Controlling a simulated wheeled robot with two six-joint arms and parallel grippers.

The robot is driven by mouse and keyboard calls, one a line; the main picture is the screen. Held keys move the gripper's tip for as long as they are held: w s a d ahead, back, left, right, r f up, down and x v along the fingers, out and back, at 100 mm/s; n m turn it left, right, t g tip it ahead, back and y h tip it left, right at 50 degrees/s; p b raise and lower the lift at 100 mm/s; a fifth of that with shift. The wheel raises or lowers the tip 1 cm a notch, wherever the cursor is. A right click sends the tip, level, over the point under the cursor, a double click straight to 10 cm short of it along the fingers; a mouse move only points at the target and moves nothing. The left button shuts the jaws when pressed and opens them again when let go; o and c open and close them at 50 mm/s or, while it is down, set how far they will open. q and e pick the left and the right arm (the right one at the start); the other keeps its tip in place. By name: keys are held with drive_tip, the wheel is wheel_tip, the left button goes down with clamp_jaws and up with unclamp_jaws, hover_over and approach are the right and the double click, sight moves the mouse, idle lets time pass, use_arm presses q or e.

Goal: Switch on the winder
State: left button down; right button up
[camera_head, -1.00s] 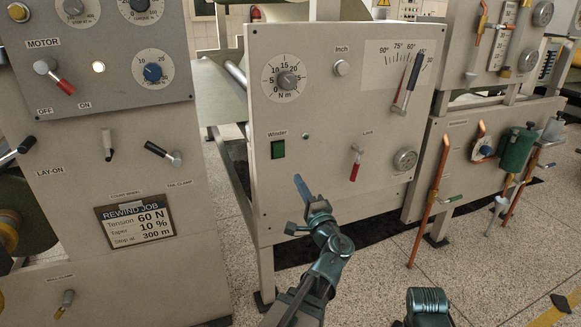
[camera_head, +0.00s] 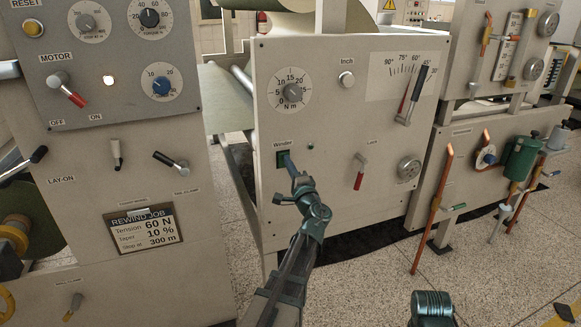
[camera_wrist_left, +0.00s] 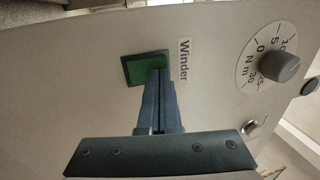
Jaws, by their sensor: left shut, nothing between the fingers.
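The winder switch (camera_head: 281,159) is a green rocker in a dark frame below the "Winder" label on the middle grey panel. My left gripper (camera_head: 290,162) is shut and empty, with its fingertips at the switch and hiding its right part. In the left wrist view the shut fingertips (camera_wrist_left: 158,73) overlap the lower edge of the green switch (camera_wrist_left: 142,70). I cannot tell whether they touch it or whether the rocker is pressed. A small dark green lamp (camera_head: 310,147) sits right of the switch and looks unlit.
The torque dial (camera_head: 292,93) and Inch button (camera_head: 347,79) are above the switch. The left panel carries the MOTOR lever (camera_head: 66,90). Speckled floor (camera_head: 365,280) is open below.

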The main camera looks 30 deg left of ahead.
use_arm(q)
drive_tip(key=s+d+r+p, duration=0.1)
drive_tip(key=s+d+p, duration=0.1)
drive_tip(key=s+d, duration=0.7)
drive_tip(key=shift+d+g, duration=0.4)
drive_tip(key=shift+d, duration=0.35)
idle(0.5)
drive_tip(key=s+d+n+g+h+p, duration=0.2)
drive_tip(key=s+d+g+h+p, duration=0.4)
drive_tip(key=s+d+p, duration=0.3)
drive_tip(key=s+d+n+g+h+p, duration=0.2)
drive_tip(key=s+d+g+h+p, duration=0.5)
drive_tip(key=d+p, duration=0.9)
drive_tip(key=s+d+h, duration=0.1)
drive_tip(key=s+d, duration=0.1)
drive_tip(key=s, duration=0.1)
drive_tip(key=shift+f, duration=0.3)
